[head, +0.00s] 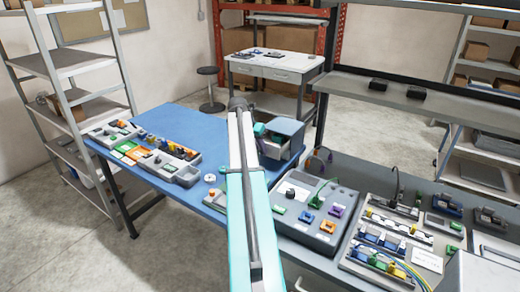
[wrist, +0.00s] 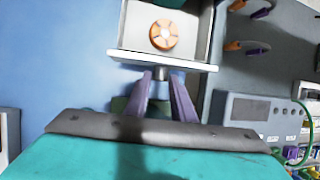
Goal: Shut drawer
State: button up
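A small grey cabinet (head: 288,132) stands at the right end of the blue table in the head view. Its drawer (head: 272,149) is pulled out, partly hidden by my arm. In the wrist view, the open drawer's pale front (wrist: 160,61) faces my gripper, and an orange round thing (wrist: 163,35) lies inside. A short grey handle (wrist: 163,74) sticks out from the front. My gripper (wrist: 162,80) has its two purple fingers apart, with the tips close to the handle on either side. I cannot tell whether they touch it. The gripper is not clearly visible in the head view.
On the blue table (head: 168,122), a grey tray (head: 188,176) with small coloured parts lies left of my arm. A grey workbench with a control box (head: 310,232) and several parts is at right. A metal shelf (head: 83,97) stands at the left.

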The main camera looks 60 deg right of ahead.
grip_shut()
jog(key=d+p, duration=0.1)
jog(key=d, duration=0.9)
jog(key=shift+d+r, duration=0.1)
jog(key=shift+d, duration=0.1)
jog(key=shift+r, duration=0.1)
jog(key=o, duration=0.5)
grip_release()
jog(key=shift+d, duration=0.15)
jog(key=shift+o, duration=0.2)
